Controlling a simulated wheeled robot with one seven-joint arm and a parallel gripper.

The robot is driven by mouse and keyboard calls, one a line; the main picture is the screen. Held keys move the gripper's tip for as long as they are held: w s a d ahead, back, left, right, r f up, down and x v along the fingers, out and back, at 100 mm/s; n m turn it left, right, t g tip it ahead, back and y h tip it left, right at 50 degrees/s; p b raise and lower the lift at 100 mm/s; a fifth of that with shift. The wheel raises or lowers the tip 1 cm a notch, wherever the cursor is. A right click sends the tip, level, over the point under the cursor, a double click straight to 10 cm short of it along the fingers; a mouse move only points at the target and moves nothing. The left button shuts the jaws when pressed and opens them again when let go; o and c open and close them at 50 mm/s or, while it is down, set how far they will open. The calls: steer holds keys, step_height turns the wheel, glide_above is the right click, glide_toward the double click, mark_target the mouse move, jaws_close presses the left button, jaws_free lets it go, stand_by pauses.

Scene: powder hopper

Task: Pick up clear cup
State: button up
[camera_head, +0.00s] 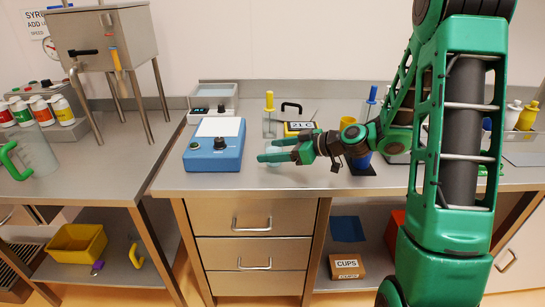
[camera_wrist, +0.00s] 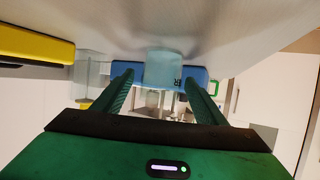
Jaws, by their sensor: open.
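My gripper (camera_wrist: 160,79) is open and empty. In the head view, my gripper (camera_head: 267,151) points left, low over the counter, in front of the blue scale's right side. The cup is mostly hidden by the fingers there.
The blue scale (camera_head: 214,160) with a white plate stands just left of my fingertips. A blue cup on a dark base (camera_head: 362,168) stands right. The counter's front edge is bare.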

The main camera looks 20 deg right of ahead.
steer(key=x, duration=0.5)
steer(key=shift+f, duration=0.2)
steer(key=c, duration=1.2)
